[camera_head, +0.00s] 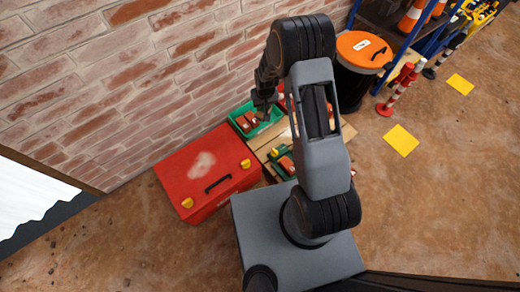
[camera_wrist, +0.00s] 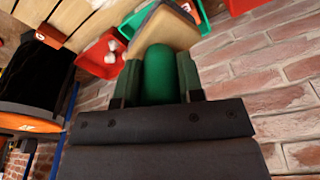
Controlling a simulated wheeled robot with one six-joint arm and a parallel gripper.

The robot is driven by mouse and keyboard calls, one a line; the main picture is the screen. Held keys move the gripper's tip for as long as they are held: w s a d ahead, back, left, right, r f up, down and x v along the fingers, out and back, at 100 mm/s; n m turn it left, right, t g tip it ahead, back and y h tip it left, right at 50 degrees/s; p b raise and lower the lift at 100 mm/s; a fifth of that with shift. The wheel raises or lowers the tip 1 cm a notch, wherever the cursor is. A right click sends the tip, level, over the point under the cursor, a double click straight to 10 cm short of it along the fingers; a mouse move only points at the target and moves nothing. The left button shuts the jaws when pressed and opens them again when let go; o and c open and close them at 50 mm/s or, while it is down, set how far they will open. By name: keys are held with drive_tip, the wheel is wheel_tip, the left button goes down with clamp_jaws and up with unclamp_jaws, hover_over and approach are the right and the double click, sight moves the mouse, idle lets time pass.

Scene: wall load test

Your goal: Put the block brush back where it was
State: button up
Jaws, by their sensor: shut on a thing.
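My gripper (camera_wrist: 160,78) is shut on the block brush, seen in the wrist view. The brush has a rounded green handle (camera_wrist: 159,70) between the two fingers and a tan block (camera_wrist: 165,32) beyond them. In the head view my gripper (camera_head: 263,106) hangs over a green bin (camera_head: 240,127) beside the brick wall, and the brush cannot be made out there. This bin holds reddish-brown pieces. The bin's height below the gripper is hard to judge.
A red chest (camera_head: 190,178) with a black handle stands left of the bins. Another green bin (camera_head: 276,154) sits on wooden slats, partly behind my arm. A red tray (camera_wrist: 92,67) holds white items. An orange-lidded drum (camera_head: 360,50) stands right.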

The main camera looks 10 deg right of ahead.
drive_tip(key=shift+w+f+b, duration=0.4)
drive_tip(key=shift+f+b, duration=1.65)
drive_tip(key=shift+f, duration=3.2)
drive_tip(key=shift+w+f+b, duration=0.45)
drive_tip(key=shift+f+b, duration=1.55)
drive_tip(key=shift+f, duration=3.25)
drive_tip(key=shift+w+f+b, duration=0.4)
drive_tip(key=shift+f+b, duration=1.65)
drive_tip(key=shift+f, duration=3.2)
drive_tip(key=shift+f, duration=0.15)
drive_tip(key=o, duration=1)
drive_tip(key=shift+o, duration=0.2)
